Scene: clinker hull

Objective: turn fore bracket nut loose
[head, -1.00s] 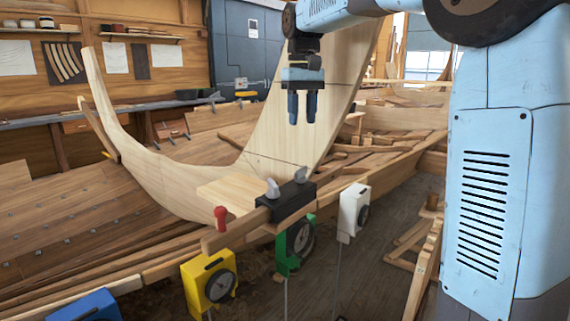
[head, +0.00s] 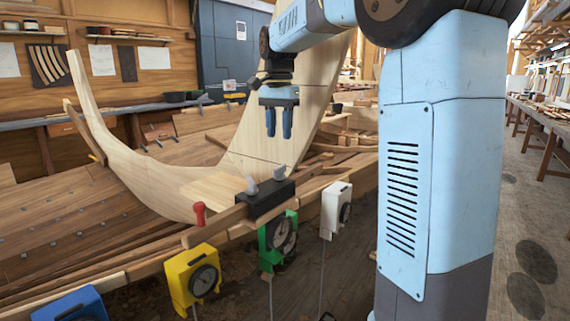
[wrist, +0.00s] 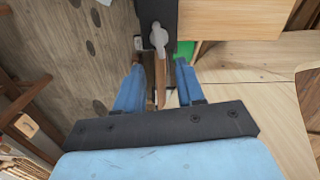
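A black bracket (head: 268,200) sits across the wooden rail beside the pale curved stem. Two grey wing nuts stand on top of it: a left one (head: 251,186) and a right one (head: 280,173). I cannot tell which is the fore one. My gripper (head: 279,136) hangs above the bracket, pointing down, with its blue fingers apart and empty. In the wrist view the bracket (wrist: 152,8) is at the top, with one grey nut (wrist: 158,38) beyond and between the fingertips (wrist: 160,68), not touched. The other nut is not visible there.
A red-topped peg (head: 199,213) stands on the rail left of the bracket. Yellow (head: 180,275), green (head: 266,250), white (head: 331,212) and blue (head: 70,303) boxes line the rail's near side. The pale stem (head: 245,140) rises behind my gripper. Floor at right is open.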

